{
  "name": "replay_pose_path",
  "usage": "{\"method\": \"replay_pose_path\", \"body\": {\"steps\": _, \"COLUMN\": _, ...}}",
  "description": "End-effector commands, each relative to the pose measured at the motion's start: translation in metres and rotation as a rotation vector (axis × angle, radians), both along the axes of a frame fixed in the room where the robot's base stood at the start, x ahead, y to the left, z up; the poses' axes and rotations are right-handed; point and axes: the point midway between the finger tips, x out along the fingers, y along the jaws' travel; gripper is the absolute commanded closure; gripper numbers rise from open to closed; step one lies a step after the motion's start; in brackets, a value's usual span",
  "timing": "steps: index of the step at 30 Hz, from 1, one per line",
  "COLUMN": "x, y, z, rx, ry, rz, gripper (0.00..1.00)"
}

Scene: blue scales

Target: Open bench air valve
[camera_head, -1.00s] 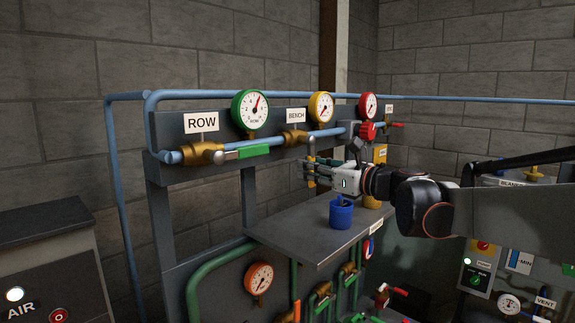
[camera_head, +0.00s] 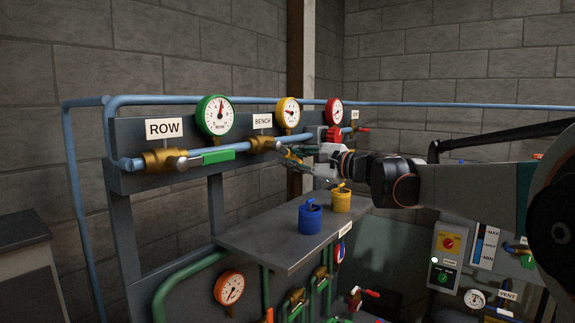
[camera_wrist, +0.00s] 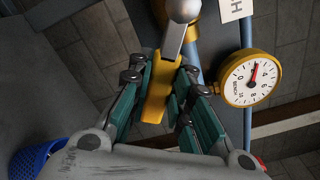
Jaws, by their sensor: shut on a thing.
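The BENCH valve (camera_head: 263,143) is a brass body on the blue pipe under the BENCH label (camera_head: 262,121). Its yellow handle (camera_head: 292,155) slants down and right from the body. My gripper (camera_head: 303,162) is shut on this handle. In the wrist view the yellow handle (camera_wrist: 158,92) lies between the green-padded fingers of my gripper (camera_wrist: 160,85), with its grey stem running up to a rounded end. The yellow-rimmed BENCH gauge (camera_head: 288,112) stands above the pipe; it also shows in the wrist view (camera_wrist: 250,80), its needle off zero.
The ROW valve with a green handle (camera_head: 217,156) is at left, under a green gauge (camera_head: 215,116). A red gauge (camera_head: 334,111) and red valve parts are at right. A shelf (camera_head: 270,240) below my gripper holds blue (camera_head: 310,219) and yellow (camera_head: 341,201) cups.

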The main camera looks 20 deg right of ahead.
Motion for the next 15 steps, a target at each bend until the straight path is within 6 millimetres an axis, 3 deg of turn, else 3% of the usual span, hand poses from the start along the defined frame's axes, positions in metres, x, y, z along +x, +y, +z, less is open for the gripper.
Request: {"method": "replay_pose_path", "body": {"steps": 15, "x": 0.006, "y": -0.008, "z": 0.028, "rx": -0.348, "ry": -0.252, "rz": 0.001, "gripper": 1.00}}
